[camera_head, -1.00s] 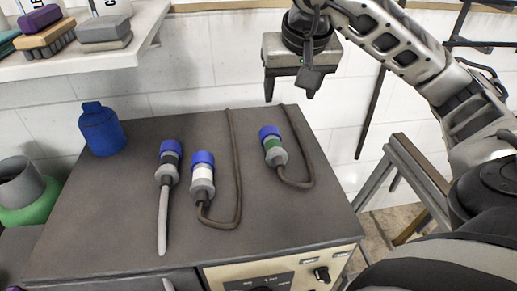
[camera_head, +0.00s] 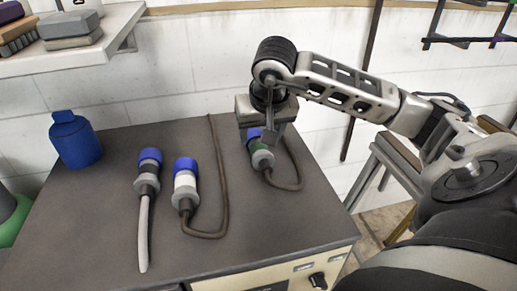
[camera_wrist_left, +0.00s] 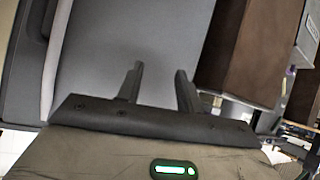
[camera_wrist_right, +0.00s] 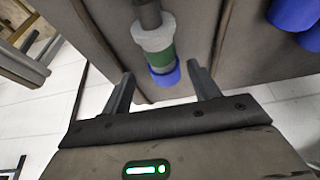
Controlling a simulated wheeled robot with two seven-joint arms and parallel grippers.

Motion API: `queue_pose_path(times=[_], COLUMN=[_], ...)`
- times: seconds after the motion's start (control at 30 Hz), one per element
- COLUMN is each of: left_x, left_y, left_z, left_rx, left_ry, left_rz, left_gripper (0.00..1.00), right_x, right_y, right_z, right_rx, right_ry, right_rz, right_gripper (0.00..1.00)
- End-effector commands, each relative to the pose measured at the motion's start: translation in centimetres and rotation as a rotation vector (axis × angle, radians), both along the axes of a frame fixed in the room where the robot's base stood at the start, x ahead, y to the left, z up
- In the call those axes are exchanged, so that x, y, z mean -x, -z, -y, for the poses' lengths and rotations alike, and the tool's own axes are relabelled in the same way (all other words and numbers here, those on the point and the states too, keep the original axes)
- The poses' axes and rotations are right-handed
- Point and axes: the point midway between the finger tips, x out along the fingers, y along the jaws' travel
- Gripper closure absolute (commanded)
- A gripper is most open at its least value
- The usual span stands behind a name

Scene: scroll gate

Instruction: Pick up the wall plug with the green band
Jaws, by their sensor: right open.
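The wall plug with the green band (camera_head: 261,158) lies on the dark cabinet top at its right side, blue end toward the back, a brown cable curving from its front end. My right gripper (camera_head: 262,138) is over it, open, and hides part of it. In the right wrist view the green-banded plug (camera_wrist_right: 160,55) shows between and beyond the open fingers (camera_wrist_right: 160,90); I cannot tell how far below them it is. My left gripper (camera_wrist_left: 158,80) is open and empty in the left wrist view, away from the plugs.
A white-banded plug (camera_head: 186,181) with a brown cable and a dark-banded plug (camera_head: 148,172) with a grey cable lie to the left on the cabinet top (camera_head: 95,215). A blue bottle (camera_head: 75,140) stands at the back left. A shelf (camera_head: 90,55) hangs above the left side.

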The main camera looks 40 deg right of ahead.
Motion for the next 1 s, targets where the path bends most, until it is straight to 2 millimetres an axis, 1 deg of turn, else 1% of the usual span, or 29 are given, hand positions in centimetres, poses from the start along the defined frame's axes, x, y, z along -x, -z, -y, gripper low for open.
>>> queue_pose_path(times=[0.03,0.1,0.23,0.33,0.53,0.57,0.6,0.67,0.7,0.77,0.8,1.0], left_x=[0.0,0.0,0.0,0.0,0.1,0.1,0.1,0.1,0.1,0.1,0.1,0.1], left_y=[-0.1,-0.3,-0.3,-0.2,-0.1,-0.1,0.0,0.0,0.0,0.0,0.0,0.0], left_z=[0.0,0.0,0.0,-0.1,-0.1,-0.1,-0.1,-0.1,-0.1,-0.1,-0.1,-0.1], left_rx=[-0.001,-0.003,-0.005,-0.006,-0.006,-0.006,-0.006,-0.006,-0.006,-0.006,-0.006,-0.006], left_ry=[-0.001,-0.001,0.0,0.0,0.0,0.0,0.0,0.0,0.0,0.0,0.0,0.0], left_rz=[0.0,0.001,0.0,-0.002,-0.004,-0.004,-0.004,-0.004,-0.004,-0.004,-0.004,-0.005], left_gripper=[0.64,0.64,0.64,0.64,0.64,0.64,0.64,0.64,0.64,0.64,0.64,0.64], right_x=[0.0,-0.2,-0.8,-1.0,-1.1,-1.1,-1.1,-1.1,-1.1,-1.1,-1.1,-1.1], right_y=[0.9,2.0,3.6,4.1,4.2,4.2,4.2,4.1,4.1,4.1,4.1,4.0], right_z=[-0.1,-0.2,0.1,0.3,0.3,0.3,0.3,0.3,0.3,0.3,0.3,0.3], right_rx=[-0.002,-0.002,-0.002,-0.001,0.0,0.0,0.0,0.0,0.0,0.0,0.0,0.0], right_ry=[-0.001,-0.001,0.002,0.001,0.0,0.0,0.0,0.0,0.0,0.0,0.001,0.001], right_rz=[-0.006,-0.007,-0.004,-0.003,-0.001,-0.001,-0.001,-0.001,-0.001,-0.001,0.001,0.001], right_gripper=[0.39,0.39,0.39,0.39,0.39,0.42,0.53,0.7,0.81,0.98,1.0,1.0])
